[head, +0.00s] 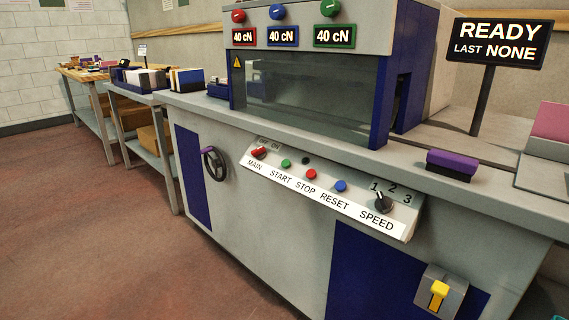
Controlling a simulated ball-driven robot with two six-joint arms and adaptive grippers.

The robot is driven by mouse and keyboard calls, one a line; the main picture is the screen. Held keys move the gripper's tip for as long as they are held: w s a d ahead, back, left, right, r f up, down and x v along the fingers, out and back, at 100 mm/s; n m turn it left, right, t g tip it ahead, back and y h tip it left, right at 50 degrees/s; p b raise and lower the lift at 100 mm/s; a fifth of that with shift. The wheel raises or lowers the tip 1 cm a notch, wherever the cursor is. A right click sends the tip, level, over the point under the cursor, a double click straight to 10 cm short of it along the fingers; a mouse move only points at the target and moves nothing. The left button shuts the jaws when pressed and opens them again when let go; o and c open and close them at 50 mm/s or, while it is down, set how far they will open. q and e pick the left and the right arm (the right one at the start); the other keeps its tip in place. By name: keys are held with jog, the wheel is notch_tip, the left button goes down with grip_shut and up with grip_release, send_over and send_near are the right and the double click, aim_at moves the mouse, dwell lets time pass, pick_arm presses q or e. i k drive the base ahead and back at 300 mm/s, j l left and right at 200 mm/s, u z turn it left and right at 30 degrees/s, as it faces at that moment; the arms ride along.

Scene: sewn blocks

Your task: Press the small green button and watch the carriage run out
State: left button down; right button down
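The small green button (286,163) sits on the sloped white control panel (330,206) above the label START. To its left is the red MAIN switch (259,153), and to its right are the red STOP button (311,174), the blue RESET button (341,186) and the black SPEED knob (384,202). A small black round part (306,160) sits just behind the buttons. The sign (498,42) reads READY, LAST NONE. The carriage cannot be made out; the machine's window (310,95) is dim. Neither of my grippers shows.
A black handwheel with a purple grip (214,165) and a yellow lever (439,293) stick out from the machine's front. A purple-topped block (452,164) lies on the worktop. Side tables (138,88) stand at the left. The floor (95,220) in front is clear.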

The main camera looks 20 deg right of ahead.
aim_at(286, 164)
jog(key=i+j+z, duration=0.65)
jog(key=j, duration=0.4)
jog(key=i+j+z, duration=0.2)
jog(key=j, duration=0.25)
jog(key=i, duration=0.1)
